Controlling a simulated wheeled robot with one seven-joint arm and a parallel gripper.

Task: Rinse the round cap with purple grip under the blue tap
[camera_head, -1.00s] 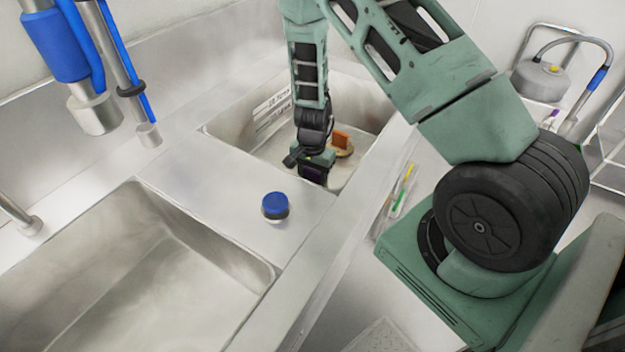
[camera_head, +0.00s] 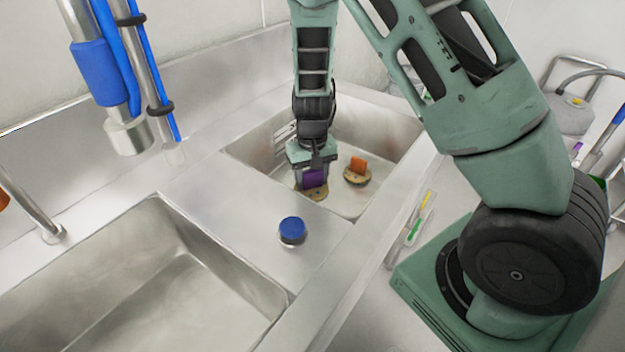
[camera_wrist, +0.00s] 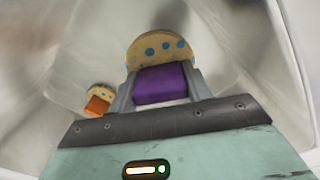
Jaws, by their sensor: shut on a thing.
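The round cap with purple grip (camera_head: 316,193) is in the right-hand sink basin, below my gripper (camera_head: 313,176). In the wrist view my gripper (camera_wrist: 160,88) is shut on its purple block, and the tan disc (camera_wrist: 158,48) with blue dots shows beyond the fingers. I cannot tell whether the disc touches the basin floor. The blue tap (camera_head: 103,75), a metal spout with blue sleeve and hose, hangs at upper left, well away from my gripper.
A second round cap with an orange grip (camera_head: 358,171) lies in the same basin, right of my gripper. A blue-topped jar (camera_head: 292,231) stands on the divider between basins. The left basin (camera_head: 150,290) looks empty.

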